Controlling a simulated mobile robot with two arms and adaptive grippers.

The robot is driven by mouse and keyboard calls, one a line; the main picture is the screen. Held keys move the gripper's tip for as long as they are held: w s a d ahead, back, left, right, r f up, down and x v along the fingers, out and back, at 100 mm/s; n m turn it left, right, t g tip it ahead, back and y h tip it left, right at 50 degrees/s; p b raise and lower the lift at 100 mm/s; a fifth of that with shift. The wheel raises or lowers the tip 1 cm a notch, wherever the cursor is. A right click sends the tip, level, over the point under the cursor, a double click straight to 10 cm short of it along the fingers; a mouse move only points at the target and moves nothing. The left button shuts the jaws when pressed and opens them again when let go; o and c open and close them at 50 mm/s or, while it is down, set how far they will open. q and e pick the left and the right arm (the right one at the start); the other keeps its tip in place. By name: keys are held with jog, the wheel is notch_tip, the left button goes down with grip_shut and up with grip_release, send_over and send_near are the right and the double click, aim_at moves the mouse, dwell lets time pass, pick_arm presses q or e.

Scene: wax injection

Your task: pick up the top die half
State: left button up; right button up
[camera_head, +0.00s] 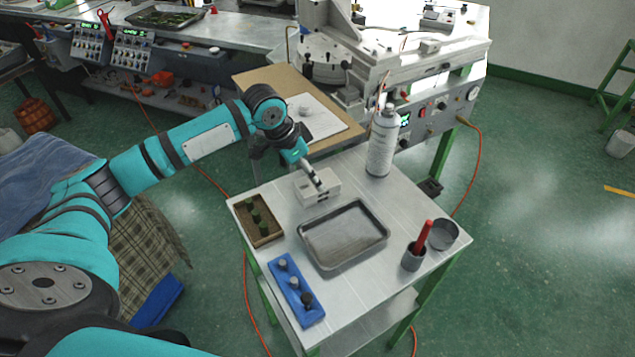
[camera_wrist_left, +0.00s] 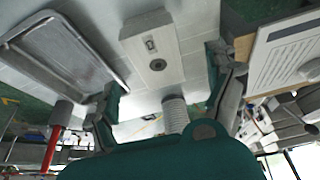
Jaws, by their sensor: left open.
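A pale grey die block (camera_head: 330,192) sits at the back of the small metal table (camera_head: 285,205). In the left wrist view the die block (camera_wrist_left: 153,50) shows a round hole and a small dark slot on one face. I cannot tell where its top half parts from the lower half. My left gripper (camera_head: 316,182) is at the block from above and partly covers it. In the left wrist view my left gripper's fingers (camera_wrist_left: 168,85) are spread to either side of the block, with nothing between them held. My right gripper is out of view.
A metal tray (camera_head: 303,246) lies in front of the block. A brown box (camera_head: 240,222), a blue holder (camera_head: 304,318), a cup with a red handle (camera_head: 412,258) and a round tin (camera_head: 443,235) stand around it. A spray can (camera_head: 381,145) stands behind right, near the machine (camera_head: 400,70).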

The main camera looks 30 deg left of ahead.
pick_arm(q)
jog(key=shift+d+f, duration=0.15)
jog(key=shift+f, duration=0.1)
jog(key=p+x, duration=0.1)
jog(key=x, duration=0.2)
jog(key=shift+w+d+f+p, duration=0.1)
jog(key=shift+d+f+p, duration=0.1)
jog(key=shift+f+p, duration=0.1)
jog(key=shift+w+f, duration=0.1)
jog(key=shift+f, duration=0.35)
jog(key=c, duration=0.9)
jog(key=shift+w, duration=0.1)
jog(key=c, duration=0.6)
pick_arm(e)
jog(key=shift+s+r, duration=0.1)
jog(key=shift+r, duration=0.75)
